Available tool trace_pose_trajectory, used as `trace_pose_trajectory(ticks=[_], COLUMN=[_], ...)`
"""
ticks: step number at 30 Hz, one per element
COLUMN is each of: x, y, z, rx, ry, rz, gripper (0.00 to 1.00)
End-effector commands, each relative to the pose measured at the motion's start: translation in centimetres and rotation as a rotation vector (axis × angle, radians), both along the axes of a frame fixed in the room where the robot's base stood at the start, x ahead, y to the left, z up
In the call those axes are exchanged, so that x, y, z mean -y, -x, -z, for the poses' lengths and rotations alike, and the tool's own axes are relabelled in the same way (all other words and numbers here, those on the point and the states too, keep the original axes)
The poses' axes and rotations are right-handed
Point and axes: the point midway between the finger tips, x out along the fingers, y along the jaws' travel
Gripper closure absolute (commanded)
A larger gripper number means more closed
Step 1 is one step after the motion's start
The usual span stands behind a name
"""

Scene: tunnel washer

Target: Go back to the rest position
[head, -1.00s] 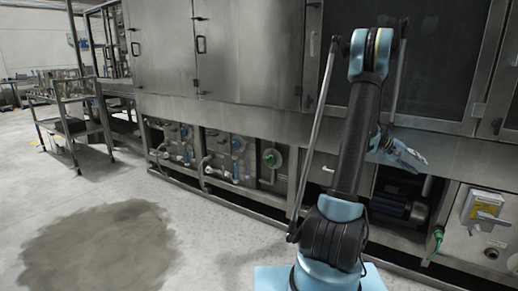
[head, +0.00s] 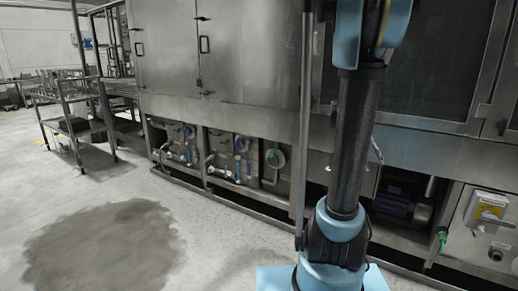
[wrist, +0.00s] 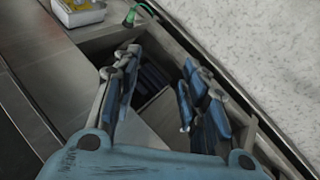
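My gripper (wrist: 158,100) shows in the wrist view with its blue-padded fingers spread apart and nothing between them. Beyond the fingers is the open lower bay of the washer, with a dark blue motor inside it. In the head view my gripper is hidden behind my arm or out of frame. My arm stands nearly upright in front of the tunnel washer (head: 255,60), and its upper end reaches the top of the picture.
The washer's lower bays hold pipes and valves (head: 235,160) and a motor (head: 396,200). A metal cart (head: 75,125) stands at the left. The floor with a dark patch (head: 105,245) is clear.

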Motion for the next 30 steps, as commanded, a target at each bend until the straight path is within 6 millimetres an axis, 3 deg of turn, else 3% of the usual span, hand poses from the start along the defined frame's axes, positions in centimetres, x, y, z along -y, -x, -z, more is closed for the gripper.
trace_pose_trajectory(ticks=[3,15,30], x=[-3.2,-12.7,-22.5], y=[1.9,8.7,17.7], z=[0.2,2.2,7.1], rx=[0.014,0.049,0.065], ry=[-0.054,-0.242,-0.481], rz=[-0.032,-0.132,-0.253], gripper=[0.60,0.60,0.60])
